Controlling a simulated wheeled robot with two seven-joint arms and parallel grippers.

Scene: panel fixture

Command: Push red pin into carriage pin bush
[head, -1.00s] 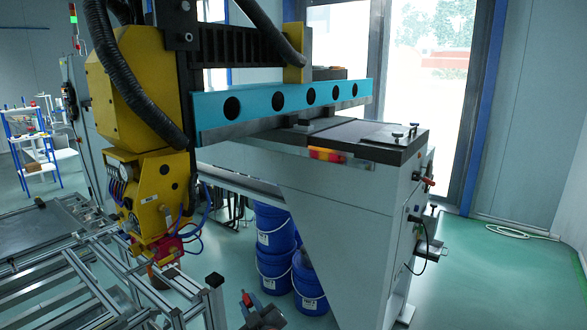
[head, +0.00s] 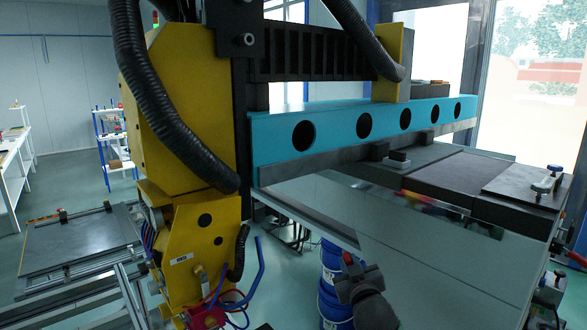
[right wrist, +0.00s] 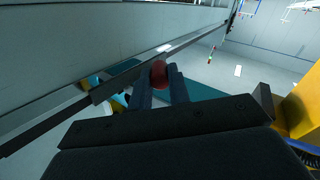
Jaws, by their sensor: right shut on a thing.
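My right gripper (head: 348,278) shows at the bottom centre of the head view, in front of the blue buckets. It is shut on the red pin (head: 347,258), of which only a small red end shows above the fingers. In the right wrist view the rounded red end of the pin (right wrist: 159,73) sits between the two dark fingers. The yellow carriage (head: 190,120) stands to the left of the gripper, apart from it, with red parts and blue hoses at its lower end. I cannot make out the pin bush. My left gripper is not in view.
A turquoise beam (head: 350,125) with round holes runs right from the carriage. Behind the gripper stand blue buckets (head: 333,310) and a grey machine bed (head: 440,250). An aluminium frame (head: 70,278) is at lower left. Black hoses (head: 150,105) hang along the carriage.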

